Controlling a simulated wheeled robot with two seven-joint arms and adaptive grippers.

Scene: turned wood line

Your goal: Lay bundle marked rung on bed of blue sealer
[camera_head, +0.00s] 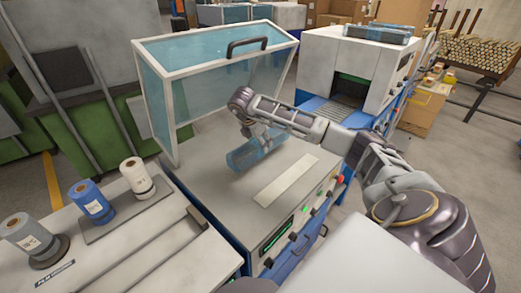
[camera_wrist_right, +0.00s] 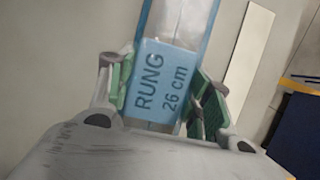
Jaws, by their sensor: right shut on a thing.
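The bundle (camera_head: 247,157) is long, wrapped in clear blue film, and its label reads "RUNG 26 cm" in the right wrist view (camera_wrist_right: 162,82). My right gripper (camera_head: 264,142) is shut on it, with the green finger pads on either side of the label. The bundle is over the grey bed (camera_head: 215,182) of the blue sealer (camera_head: 262,232); I cannot tell whether it touches the bed. The sealer's clear hood (camera_head: 215,62) with a black handle is raised behind it. My left gripper is out of view.
A pale strip (camera_head: 286,180) lies on the bed right of the bundle. Film rolls in grey (camera_head: 28,236), blue (camera_head: 90,200) and white (camera_head: 136,176) stand at left. A white-and-blue machine (camera_head: 345,62) with wrapped bundles on top stands behind at right.

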